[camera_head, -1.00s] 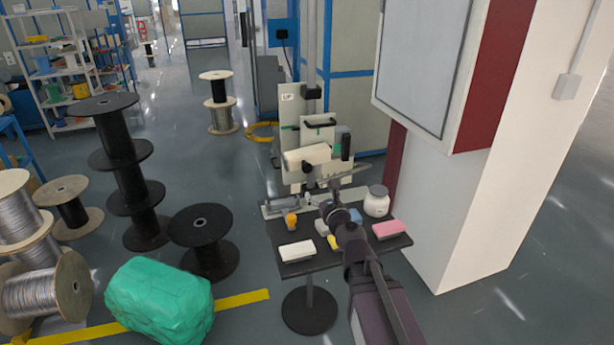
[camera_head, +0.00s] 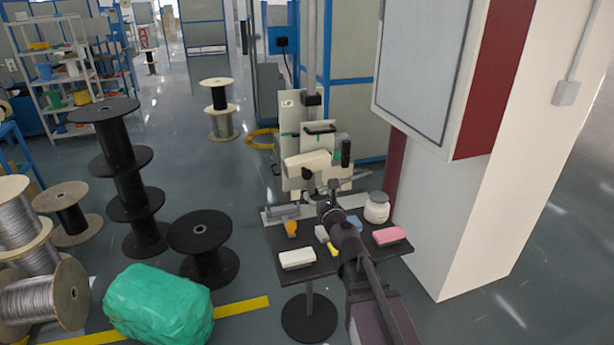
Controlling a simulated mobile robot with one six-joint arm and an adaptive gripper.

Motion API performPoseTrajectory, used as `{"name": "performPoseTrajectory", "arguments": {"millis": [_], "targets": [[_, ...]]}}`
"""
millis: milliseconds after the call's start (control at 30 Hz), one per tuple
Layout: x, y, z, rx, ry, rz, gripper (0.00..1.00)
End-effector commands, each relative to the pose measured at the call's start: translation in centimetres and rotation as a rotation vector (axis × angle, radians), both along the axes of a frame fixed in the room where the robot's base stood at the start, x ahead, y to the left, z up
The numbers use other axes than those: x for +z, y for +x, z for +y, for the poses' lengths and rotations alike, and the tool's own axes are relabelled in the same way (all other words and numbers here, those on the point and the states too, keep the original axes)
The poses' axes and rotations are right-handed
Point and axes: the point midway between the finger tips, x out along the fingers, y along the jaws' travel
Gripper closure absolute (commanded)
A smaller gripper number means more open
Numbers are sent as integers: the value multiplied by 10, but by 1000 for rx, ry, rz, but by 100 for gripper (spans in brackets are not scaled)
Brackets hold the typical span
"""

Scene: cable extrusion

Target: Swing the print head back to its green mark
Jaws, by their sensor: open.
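The printing machine (camera_head: 293,128) stands behind the small dark table, pale with green marks on it. Its cream print head (camera_head: 307,161) juts toward the front left, with a dark part below it and a dark upright grip (camera_head: 346,153) at the right. A green patch (camera_head: 337,155) shows between the head and that grip. My gripper (camera_head: 322,201) is open, over the back of the table, in front of and below the print head. It looks apart from the head, but its fingers are small and partly hidden by my wrist.
The dark table (camera_head: 315,271) holds a white block (camera_head: 297,259), a pink block (camera_head: 389,235), a white jar (camera_head: 377,207) and an orange item (camera_head: 291,228). A wall cabinet (camera_head: 425,60) and pillar (camera_head: 480,220) close the right side.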

Motion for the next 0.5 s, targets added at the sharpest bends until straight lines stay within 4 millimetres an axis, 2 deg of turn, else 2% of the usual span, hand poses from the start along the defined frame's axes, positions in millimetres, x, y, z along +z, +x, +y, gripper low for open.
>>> {"name": "performPoseTrajectory", "arguments": {"millis": [33,500], "targets": [[0,12,3,0,0,0,15],[0,79,25,0,0,0,15]]}}
